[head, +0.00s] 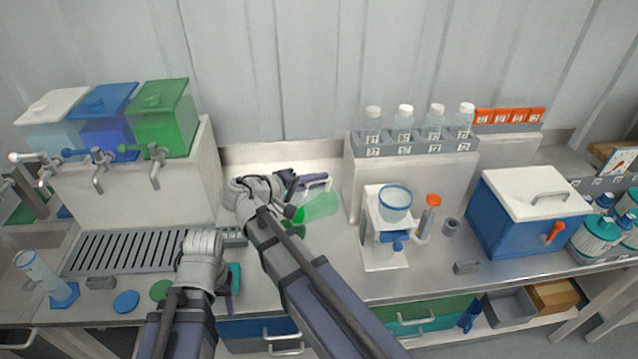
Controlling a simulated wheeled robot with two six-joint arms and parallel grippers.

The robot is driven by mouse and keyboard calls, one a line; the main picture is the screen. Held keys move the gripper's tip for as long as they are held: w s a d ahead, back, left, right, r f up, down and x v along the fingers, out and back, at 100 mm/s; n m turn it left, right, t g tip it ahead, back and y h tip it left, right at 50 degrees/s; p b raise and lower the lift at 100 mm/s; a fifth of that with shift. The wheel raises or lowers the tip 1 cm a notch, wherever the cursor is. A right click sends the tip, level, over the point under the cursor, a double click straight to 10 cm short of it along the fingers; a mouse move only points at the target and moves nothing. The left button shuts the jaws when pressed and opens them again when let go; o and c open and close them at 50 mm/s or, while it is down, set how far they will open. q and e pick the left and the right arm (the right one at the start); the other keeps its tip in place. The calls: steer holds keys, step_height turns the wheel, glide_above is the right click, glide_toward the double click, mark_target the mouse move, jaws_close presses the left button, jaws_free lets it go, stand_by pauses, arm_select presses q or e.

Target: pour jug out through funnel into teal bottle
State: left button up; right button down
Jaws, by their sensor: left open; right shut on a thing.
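My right gripper (302,183) is shut on a clear jug (322,204) with a pale green tint, at the back middle of the bench. The jug looks tilted; my arm hides part of it. A darker green piece (298,226) shows just below the jug beside my arm; I cannot tell whether it is the funnel. My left gripper (230,298) is open at the front of the bench, mostly hidden behind its wrist. A small teal thing (234,274) shows beside it, partly hidden; I cannot tell whether it is the teal bottle.
White, blue and green tanks (168,125) with taps stand over a drain grate (130,252) at left. Right of the jug are a white stand with a blue-rimmed vessel (395,205), capped bottles on a shelf, and a blue cooler (520,225).

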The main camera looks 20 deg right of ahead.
steer(key=shift+a, duration=0.15)
stand_by(0.5)
steer(key=shift+s+a+r+h+b, duration=0.15)
steer(key=shift+a+h+b, duration=0.2)
steer(key=shift+a+b, duration=0.15)
steer(key=shift+s+a+r+h+b, duration=0.1)
steer(key=shift+a+r+h+b, duration=0.05)
steer(key=shift+a+h+b, duration=0.25)
steer(key=shift+s+a+r+t+h+b, duration=0.1)
steer(key=shift+a+r+t+h+b, duration=0.05)
steer(key=shift+a+r+h+b, duration=0.15)
steer(key=shift+s+a+r+t+h+b, duration=0.1)
steer(key=shift+a+t+b, duration=0.05)
steer(key=shift+a, duration=0.25)
